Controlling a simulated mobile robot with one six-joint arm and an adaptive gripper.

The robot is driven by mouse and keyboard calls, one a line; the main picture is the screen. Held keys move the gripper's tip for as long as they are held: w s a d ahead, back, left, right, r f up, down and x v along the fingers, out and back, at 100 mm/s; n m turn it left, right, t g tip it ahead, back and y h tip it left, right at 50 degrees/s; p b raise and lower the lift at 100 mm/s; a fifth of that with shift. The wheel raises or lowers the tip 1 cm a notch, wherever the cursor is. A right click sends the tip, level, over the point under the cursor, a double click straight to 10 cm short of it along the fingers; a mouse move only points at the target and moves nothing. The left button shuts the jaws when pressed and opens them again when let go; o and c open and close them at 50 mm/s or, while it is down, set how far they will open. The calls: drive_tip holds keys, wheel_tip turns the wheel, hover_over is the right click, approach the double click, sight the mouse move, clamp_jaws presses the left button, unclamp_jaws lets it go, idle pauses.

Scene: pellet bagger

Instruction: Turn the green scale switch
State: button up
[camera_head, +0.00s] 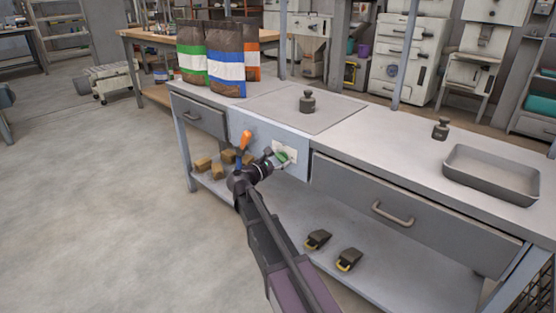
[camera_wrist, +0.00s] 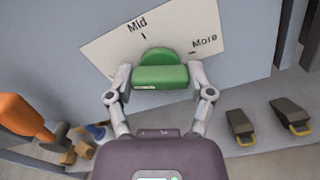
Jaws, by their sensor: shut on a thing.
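The green scale switch (camera_wrist: 160,76) sits on a pale label plate (camera_wrist: 102,52) on the front of the bench. The plate reads "Mid" and "More" in the wrist view; any other marking is hidden. The switch also shows small in the head view (camera_head: 282,157). My gripper (camera_wrist: 160,82) has one finger on each side of the switch and is shut on it. In the head view, my gripper (camera_head: 274,160) reaches the panel from the front. Which mark the switch points to is not clear.
An orange-handled lever (camera_head: 244,140) stands close to the left of my gripper. A grey drawer (camera_head: 350,190) lies to the right. Bags (camera_head: 228,75), a weight (camera_head: 307,102) and a tray (camera_head: 490,175) stand on the bench. Blocks and two clamp-like items (camera_head: 348,259) lie on the lower shelf.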

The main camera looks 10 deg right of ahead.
drive_tip(key=shift+d, duration=0.15)
drive_tip(key=o, duration=1.1)
drive_tip(key=v, duration=1.2)
